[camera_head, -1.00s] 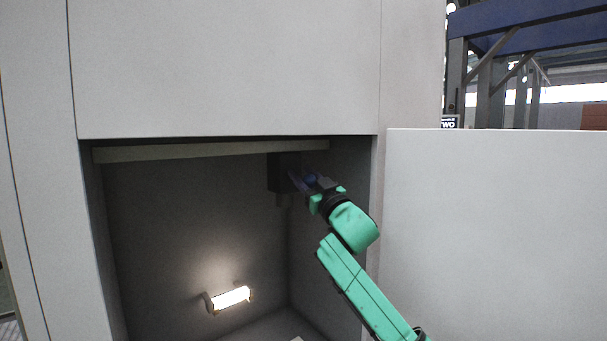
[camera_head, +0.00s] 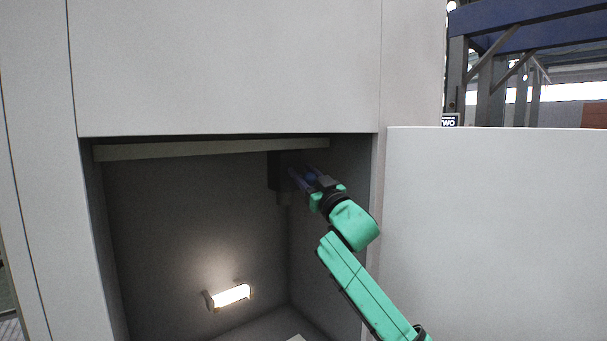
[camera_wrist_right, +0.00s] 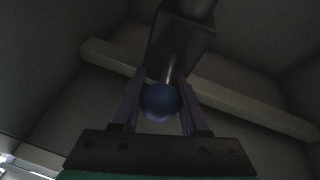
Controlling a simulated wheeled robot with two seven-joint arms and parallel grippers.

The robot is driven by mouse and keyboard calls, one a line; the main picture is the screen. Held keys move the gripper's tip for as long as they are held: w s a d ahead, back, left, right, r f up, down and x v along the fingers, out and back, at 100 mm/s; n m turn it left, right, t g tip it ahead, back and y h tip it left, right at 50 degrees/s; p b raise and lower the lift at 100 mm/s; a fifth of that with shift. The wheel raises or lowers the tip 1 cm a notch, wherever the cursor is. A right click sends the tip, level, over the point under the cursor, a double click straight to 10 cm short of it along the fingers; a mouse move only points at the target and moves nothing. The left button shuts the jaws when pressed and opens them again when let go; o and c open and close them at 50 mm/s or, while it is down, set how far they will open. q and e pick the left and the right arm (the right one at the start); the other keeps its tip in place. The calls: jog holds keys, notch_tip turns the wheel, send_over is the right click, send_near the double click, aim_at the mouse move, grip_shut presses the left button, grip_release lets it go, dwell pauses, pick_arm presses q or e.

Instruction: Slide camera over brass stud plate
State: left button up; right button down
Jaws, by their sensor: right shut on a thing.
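A dark box-like body (camera_head: 280,171), which seems to be the camera, hangs below a pale beam at the top back of the recess. It also shows in the right wrist view (camera_wrist_right: 182,42), with a short metal rod (camera_wrist_right: 170,70) leading to a round blue knob (camera_wrist_right: 160,103). My right gripper (camera_wrist_right: 161,88) is shut on the blue knob, a finger on each side. In the head view, the right gripper (camera_head: 302,178) reaches in from the right beside the dark body. A narrower part (camera_head: 283,198) shows below the body. I cannot make out the brass stud plate. My left gripper is out of view.
The pale beam (camera_head: 180,151) spans the recess top. A lit lamp (camera_head: 230,295) sits low on the back wall. White panels frame the recess, and a white panel (camera_head: 490,230) stands at right beside my arm. The recess middle is open.

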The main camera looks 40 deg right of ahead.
jog(key=shift+a, duration=0.15)
dwell(0.5)
jog(key=shift+a, duration=0.3)
jog(key=a+b, duration=0.2)
jog(key=a, duration=2.1)
jog(key=shift+w+b, duration=0.25)
jog(key=shift+b, duration=0.1)
jog(key=shift+a, duration=0.15)
jog(key=c, duration=0.6)
grip_release()
jog(key=shift+o, duration=0.8)
jog(key=shift+a, duration=0.25)
